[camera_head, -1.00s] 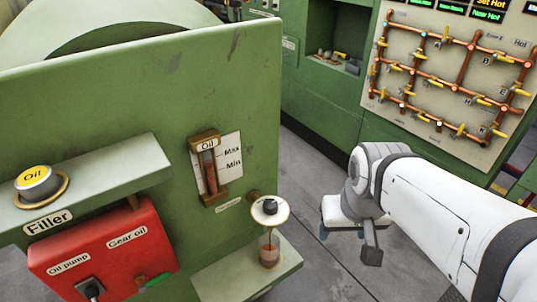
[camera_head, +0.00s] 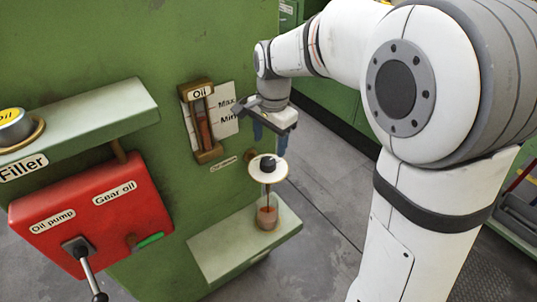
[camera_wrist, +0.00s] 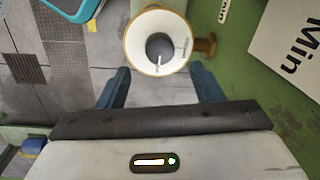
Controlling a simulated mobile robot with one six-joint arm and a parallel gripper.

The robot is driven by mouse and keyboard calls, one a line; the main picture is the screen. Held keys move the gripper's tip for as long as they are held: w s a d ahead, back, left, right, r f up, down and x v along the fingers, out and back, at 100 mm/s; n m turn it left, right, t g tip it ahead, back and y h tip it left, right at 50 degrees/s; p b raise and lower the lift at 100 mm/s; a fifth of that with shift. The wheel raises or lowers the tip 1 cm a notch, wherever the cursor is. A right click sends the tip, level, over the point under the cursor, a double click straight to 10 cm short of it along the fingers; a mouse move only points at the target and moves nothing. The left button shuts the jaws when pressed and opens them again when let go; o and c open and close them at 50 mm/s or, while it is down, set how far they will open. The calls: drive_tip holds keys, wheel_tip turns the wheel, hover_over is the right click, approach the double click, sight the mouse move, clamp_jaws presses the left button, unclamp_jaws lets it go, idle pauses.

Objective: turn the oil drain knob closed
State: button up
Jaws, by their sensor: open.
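The oil drain knob (camera_head: 267,163) is a small dark knob on a round white dial plate (camera_head: 262,174), on a short brass fitting on the green machine's front. In the wrist view the dark knob (camera_wrist: 160,47) sits inside the white ring, with a pale pointer mark on it. My gripper (camera_head: 268,146) is just above and slightly behind the knob in the head view. Its two blue fingers are apart, and in the wrist view my gripper (camera_wrist: 160,75) has one finger at each side below the dial. Nothing is between the fingers, and no contact shows.
A glass cup (camera_head: 267,214) with reddish oil stands on a green shelf (camera_head: 215,256) below the knob. The oil gauge (camera_head: 203,122) is on the wall to the left. A red pump box (camera_head: 92,222) with a lever is further left.

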sight(268, 161)
wheel_tip(268, 161, down, 6)
drive_tip(key=shift+w+a+f, duration=0.15)
drive_tip(key=shift+f, duration=0.1)
drive_tip(key=c, duration=1)
drive_tip(key=shift+o, duration=0.2)
